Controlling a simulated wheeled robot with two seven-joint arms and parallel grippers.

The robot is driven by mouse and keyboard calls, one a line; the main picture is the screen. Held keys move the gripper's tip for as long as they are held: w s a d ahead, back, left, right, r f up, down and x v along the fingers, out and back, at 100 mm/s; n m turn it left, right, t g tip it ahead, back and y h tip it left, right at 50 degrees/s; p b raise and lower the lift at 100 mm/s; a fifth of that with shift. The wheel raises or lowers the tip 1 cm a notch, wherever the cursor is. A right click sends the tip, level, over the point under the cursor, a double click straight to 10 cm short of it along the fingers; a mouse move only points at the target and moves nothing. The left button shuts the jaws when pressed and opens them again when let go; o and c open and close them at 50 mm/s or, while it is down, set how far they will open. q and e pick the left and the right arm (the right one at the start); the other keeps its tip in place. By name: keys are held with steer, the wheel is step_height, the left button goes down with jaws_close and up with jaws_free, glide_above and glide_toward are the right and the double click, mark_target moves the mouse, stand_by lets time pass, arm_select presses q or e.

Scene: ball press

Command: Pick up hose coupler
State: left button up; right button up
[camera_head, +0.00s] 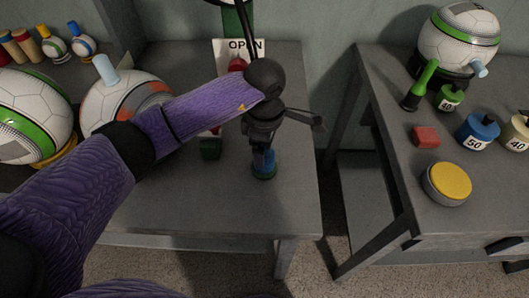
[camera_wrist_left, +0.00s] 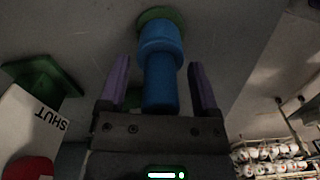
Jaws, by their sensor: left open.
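The likely hose coupler, a blue cylindrical piece on a round green base (camera_head: 264,166), stands near the front right of the left table. In the left wrist view the blue piece (camera_wrist_left: 161,80) lies between two purple fingers. My left gripper (camera_head: 263,150) points down over it and hides its upper part. The left gripper (camera_wrist_left: 158,70) is open, with a finger on each side of the piece and visible gaps. My right gripper is not in view.
Footballs (camera_head: 30,105) fill the table's left. The right table holds weights (camera_head: 477,131), a red block (camera_head: 426,137) and a yellow button (camera_head: 450,181). A gap separates the tables.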

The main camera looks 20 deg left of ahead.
arm_select(q)
steer(key=shift+r, duration=0.1)
jaws_close()
